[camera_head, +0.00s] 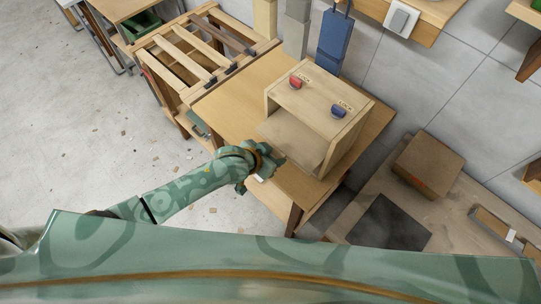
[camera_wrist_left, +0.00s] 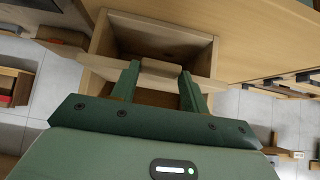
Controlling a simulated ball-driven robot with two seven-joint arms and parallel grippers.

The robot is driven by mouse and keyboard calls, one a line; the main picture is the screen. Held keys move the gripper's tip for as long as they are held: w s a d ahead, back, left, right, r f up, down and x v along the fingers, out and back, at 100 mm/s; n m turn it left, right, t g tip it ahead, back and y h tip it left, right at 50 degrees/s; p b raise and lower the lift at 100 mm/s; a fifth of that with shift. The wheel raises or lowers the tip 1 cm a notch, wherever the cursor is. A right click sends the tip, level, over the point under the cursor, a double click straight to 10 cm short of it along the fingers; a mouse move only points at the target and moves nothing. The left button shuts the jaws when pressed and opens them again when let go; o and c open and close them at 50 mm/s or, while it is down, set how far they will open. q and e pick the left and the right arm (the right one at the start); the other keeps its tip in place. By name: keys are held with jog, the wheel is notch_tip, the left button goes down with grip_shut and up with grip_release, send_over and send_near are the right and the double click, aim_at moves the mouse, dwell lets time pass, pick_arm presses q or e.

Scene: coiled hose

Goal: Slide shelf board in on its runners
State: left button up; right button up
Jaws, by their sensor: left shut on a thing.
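A light wooden cabinet (camera_head: 316,100) with an open front stands on the wooden table. The shelf board (camera_head: 288,140) shows at its opening, partly outside, with its front edge toward my left arm. My left gripper (camera_head: 277,160) is at this front edge. In the left wrist view, the left gripper (camera_wrist_left: 158,78) is shut on a small wooden tab in the middle of the board's edge. The shelf board (camera_wrist_left: 97,68) spans across the cabinet opening (camera_wrist_left: 150,38) there. The runners and the board's inner end are hidden. My right gripper is not in view.
A red item (camera_head: 295,82) and a blue item (camera_head: 338,112) sit on the cabinet top. A slatted wooden rack (camera_head: 190,58) stands at the table's left end. A brown box (camera_head: 429,165) is at the right. The table (camera_head: 235,97) is bare left of the cabinet.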

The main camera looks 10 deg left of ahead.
aim_at(294, 138)
pick_arm(q)
jog(key=shift+w+d+b, duration=0.45)
jog(key=shift+w+d, duration=0.5)
jog(key=shift+w, duration=0.25)
jog(key=shift+w, duration=0.1)
jog(key=shift+w+d, duration=0.15)
jog(key=shift+d, duration=0.05)
jog(key=shift+w+d, duration=0.15)
jog(key=shift+w, duration=0.1)
jog(key=shift+w+d+b, duration=0.2)
jog(key=shift+w+b, duration=0.05)
jog(key=shift+b, duration=0.1)
jog(key=shift+w+d+b, duration=0.7)
jog(key=shift+w+d, duration=0.3)
jog(key=shift+w, duration=0.2)
jog(key=o, duration=1.2)
jog(key=shift+c, duration=0.2)
